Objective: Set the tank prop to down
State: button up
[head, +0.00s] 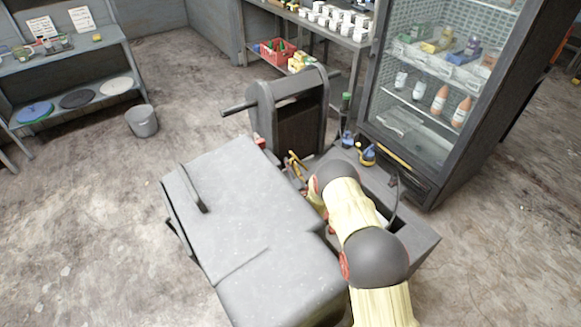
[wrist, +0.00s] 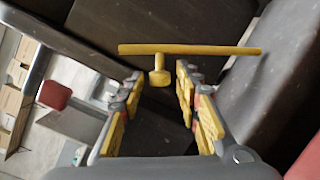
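A yellow T-shaped bar (wrist: 190,50) with a short round stem shows in the wrist view and looks like the tank prop. Its bar runs across the picture just beyond my fingertips. My gripper (wrist: 160,88) is open, with yellow-padded fingers on either side of the stem's end. I see no clear contact. In the head view my arm reaches over a dark grey unit (head: 422,243), and its end is largely hidden. Small yellow parts (head: 296,165) show there beside the grey lid; I cannot tell whether they are prop or fingers.
A large grey lid or cover (head: 240,215) lies left of my arm. A dark upright frame with a bar (head: 290,110) stands behind it. A glass-door fridge (head: 430,90) is close on the right. A bucket (head: 142,121) and open floor lie left.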

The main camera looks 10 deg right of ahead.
grip_shut()
dwell(0.6)
